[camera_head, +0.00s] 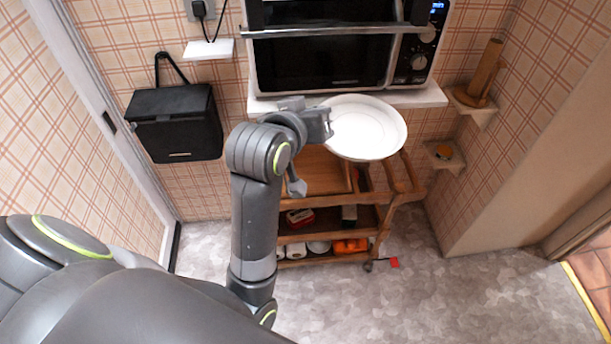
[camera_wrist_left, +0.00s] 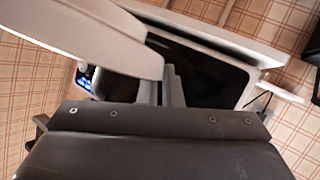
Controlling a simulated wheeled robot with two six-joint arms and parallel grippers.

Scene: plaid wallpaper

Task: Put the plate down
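A white round plate (camera_head: 366,128) is in the air above the wooden trolley (camera_head: 312,170), just in front of the microwave shelf. My left gripper (camera_head: 327,122) is shut on the plate's left rim. In the left wrist view the plate (camera_wrist_left: 95,35) shows as a pale shape at the upper left, with its edge at the fingers (camera_wrist_left: 165,88). The trolley's wooden top is partly hidden by the plate and my arm. My right gripper is not in view.
A microwave (camera_head: 330,60) stands on a white wall shelf (camera_head: 425,97) behind the plate. A black box (camera_head: 175,122) hangs on the left wall. Corner shelves at the right hold a wooden holder (camera_head: 484,75) and a small item. The trolley's lower shelves hold several items.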

